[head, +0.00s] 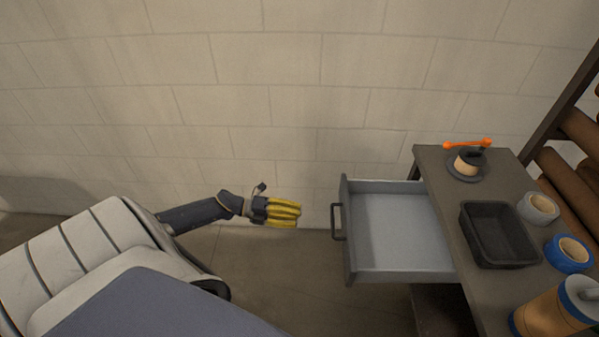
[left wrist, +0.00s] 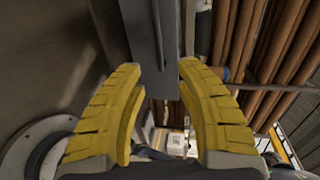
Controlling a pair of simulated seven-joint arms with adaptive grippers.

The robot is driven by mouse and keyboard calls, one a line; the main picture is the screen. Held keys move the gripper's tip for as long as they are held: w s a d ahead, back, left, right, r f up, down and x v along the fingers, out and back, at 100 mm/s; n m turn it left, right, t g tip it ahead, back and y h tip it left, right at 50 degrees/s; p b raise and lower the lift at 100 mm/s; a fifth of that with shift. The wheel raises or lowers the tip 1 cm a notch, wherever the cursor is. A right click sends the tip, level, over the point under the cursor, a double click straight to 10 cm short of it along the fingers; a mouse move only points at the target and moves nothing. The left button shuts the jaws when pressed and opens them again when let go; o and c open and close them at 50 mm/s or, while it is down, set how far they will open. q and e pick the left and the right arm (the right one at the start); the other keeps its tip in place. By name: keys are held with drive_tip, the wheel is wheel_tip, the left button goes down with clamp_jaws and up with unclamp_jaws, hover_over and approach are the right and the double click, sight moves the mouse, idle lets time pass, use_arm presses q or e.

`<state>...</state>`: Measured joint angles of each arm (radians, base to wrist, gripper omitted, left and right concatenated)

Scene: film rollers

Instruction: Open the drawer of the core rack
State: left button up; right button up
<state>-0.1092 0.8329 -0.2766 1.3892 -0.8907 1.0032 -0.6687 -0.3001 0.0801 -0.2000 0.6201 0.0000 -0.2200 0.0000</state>
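The drawer (head: 400,230) of the core rack (head: 435,165) stands pulled out to the left and looks empty inside. Its dark bar handle (head: 336,222) is on its left-facing front. My left gripper (head: 285,212) has yellow fingers and is left of the handle, apart from it. In the left wrist view the left gripper (left wrist: 158,95) is open, with nothing between its fingers. The grey drawer front (left wrist: 145,50) shows ahead of it there, with the handle (left wrist: 160,35) as a thin bar. My right gripper is not in view.
On the rack top are a black tray (head: 500,235), a tape dispenser (head: 467,162) with an orange tool, a grey-white roll (head: 538,207), a blue roll (head: 569,253) and a large tan roll (head: 560,312). Floor left of the drawer is clear.

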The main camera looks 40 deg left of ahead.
use_arm(q)
drive_tip(key=shift+v, duration=2.35)
drive_tip(key=shift+a, duration=0.1)
drive_tip(key=v, duration=1.2)
